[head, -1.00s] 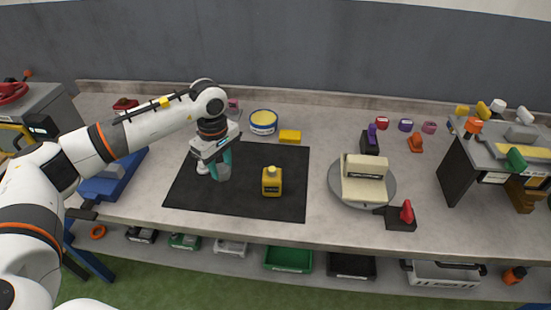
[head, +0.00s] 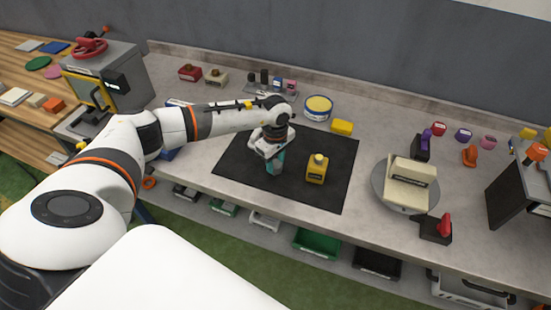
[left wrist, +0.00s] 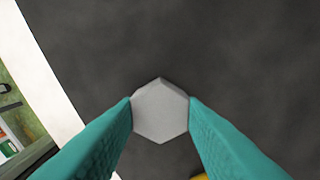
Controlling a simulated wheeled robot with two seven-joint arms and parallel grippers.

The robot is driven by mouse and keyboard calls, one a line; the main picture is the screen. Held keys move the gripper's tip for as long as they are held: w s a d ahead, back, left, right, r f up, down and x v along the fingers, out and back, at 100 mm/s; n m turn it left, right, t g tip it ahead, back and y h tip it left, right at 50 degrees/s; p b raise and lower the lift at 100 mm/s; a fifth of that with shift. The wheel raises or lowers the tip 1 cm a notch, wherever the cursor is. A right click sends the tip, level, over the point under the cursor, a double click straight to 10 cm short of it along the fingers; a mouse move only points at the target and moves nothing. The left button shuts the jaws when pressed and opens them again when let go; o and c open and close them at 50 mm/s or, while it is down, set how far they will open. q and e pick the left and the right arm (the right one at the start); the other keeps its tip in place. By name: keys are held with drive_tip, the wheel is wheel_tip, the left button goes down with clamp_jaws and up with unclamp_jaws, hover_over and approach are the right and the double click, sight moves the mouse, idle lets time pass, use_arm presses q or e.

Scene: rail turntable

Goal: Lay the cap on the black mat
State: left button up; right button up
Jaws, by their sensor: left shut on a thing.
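The cap is a light grey, six-sided piece (left wrist: 160,110) between the teal fingertips in the left wrist view. My left gripper (left wrist: 160,108) is shut on it. In the head view my left gripper (head: 274,168) points down over the left-front part of the black mat (head: 335,148), and the cap is too hidden there to make out. The mat fills most of the left wrist view. I cannot tell whether the cap touches the mat. My right gripper is not in view.
A yellow bottle (head: 317,170) stands on the mat, right of my left gripper. A yellow block (head: 342,127) and a round yellow-topped tub (head: 318,107) are behind the mat. A turntable (head: 400,195) bearing a cream object is on the right.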

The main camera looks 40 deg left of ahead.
sight(276, 164)
use_arm(q)
drive_tip(key=shift+f, duration=0.2)
drive_tip(key=o, duration=1.1)
drive_tip(key=shift+r, duration=0.1)
drive_tip(key=shift+r, duration=0.3)
drive_tip(key=shift+w+r, duration=0.1)
drive_tip(key=shift+r, duration=0.25)
drive_tip(key=shift+r+b, duration=1.4)
drive_tip(key=shift+r, duration=4.15)
